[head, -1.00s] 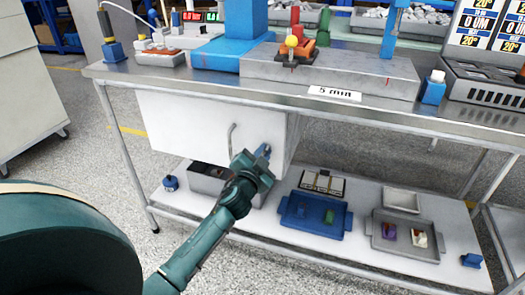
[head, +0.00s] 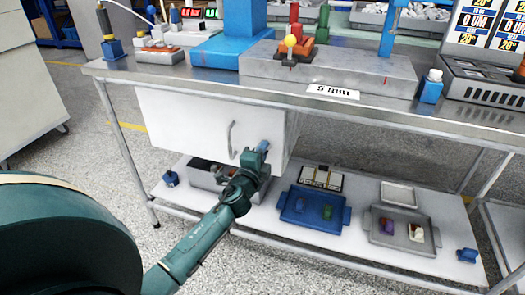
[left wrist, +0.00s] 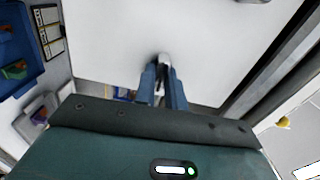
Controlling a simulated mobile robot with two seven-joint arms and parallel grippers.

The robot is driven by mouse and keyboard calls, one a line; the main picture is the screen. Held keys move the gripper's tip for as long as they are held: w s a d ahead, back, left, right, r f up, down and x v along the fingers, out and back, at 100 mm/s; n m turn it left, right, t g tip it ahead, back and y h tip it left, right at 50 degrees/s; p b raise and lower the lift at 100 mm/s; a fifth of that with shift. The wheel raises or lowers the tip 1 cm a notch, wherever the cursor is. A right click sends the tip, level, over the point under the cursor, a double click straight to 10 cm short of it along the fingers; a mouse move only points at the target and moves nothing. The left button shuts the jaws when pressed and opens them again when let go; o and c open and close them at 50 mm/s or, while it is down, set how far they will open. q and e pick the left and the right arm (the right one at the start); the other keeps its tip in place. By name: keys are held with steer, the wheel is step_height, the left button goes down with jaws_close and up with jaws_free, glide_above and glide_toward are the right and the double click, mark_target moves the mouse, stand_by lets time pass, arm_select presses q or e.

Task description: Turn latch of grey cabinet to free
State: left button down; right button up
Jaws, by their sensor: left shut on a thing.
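The grey cabinet (head: 185,121) hangs under the bench top, its pale door closed, with a curved bar handle (head: 231,140) upright on it. My left gripper (head: 263,147) is at the door's lower right, right of the handle. In the left wrist view, its blue fingers (left wrist: 163,85) are closed around a small metallic latch (left wrist: 163,60) on the door face. Only the latch's tip shows between the fingers; in the head view the gripper hides it, and I cannot read its angle. My right gripper is in neither current view.
The bench's lower shelf (head: 345,244) carries a grey bin (head: 205,177), a blue tray (head: 312,227) and a grey tray (head: 400,240) with small parts. The bench edge runs above the cabinet. A bench leg (head: 124,150) stands to its left.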

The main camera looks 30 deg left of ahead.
arm_select(q)
steer(key=shift+m, duration=0.5)
steer(key=c, duration=1.5)
jaws_free()
steer(key=shift+o, duration=0.2)
steer(key=shift+s, duration=0.1)
steer(key=v, duration=1.3)
steer(key=shift+d, duration=0.1)
steer(key=shift+r+p, duration=0.15)
steer(key=shift+p, duration=0.2)
